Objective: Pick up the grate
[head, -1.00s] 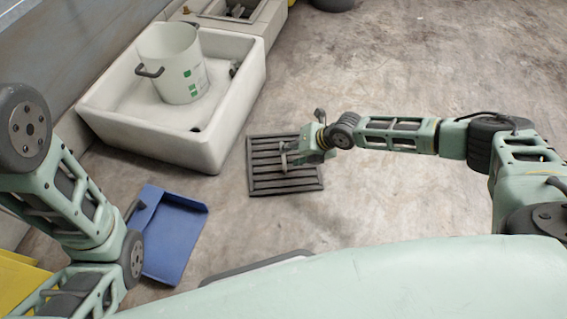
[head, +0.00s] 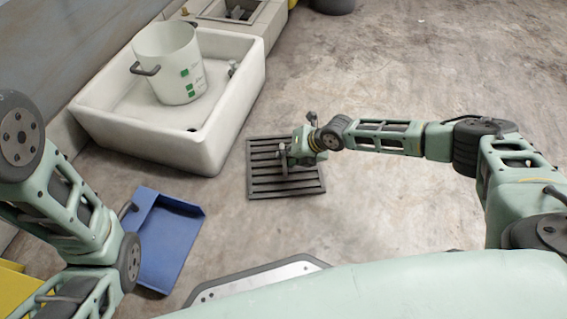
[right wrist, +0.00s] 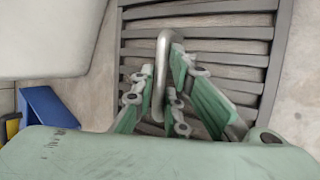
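The grate (head: 262,185) is a dark, square, slatted piece lying flat on the concrete floor in the middle of the head view. It fills much of the right wrist view (right wrist: 278,60). My right gripper (head: 284,160) is low over the grate, pointing down at it. In the right wrist view its green fingers (right wrist: 160,65) are apart, with slats visible between them. A pale grey bent bar (right wrist: 163,42) stands between the fingertips; I cannot tell whether it is joined to the grate. Contact is unclear. My left arm shows at the left, but its gripper is out of sight.
A white sink (head: 215,140) holding a white bucket (head: 172,62) stands left of and behind the grate. A blue dustpan (head: 165,240) lies on the floor to the left. Something yellow (head: 22,290) is at the lower left. The floor right of the grate is clear.

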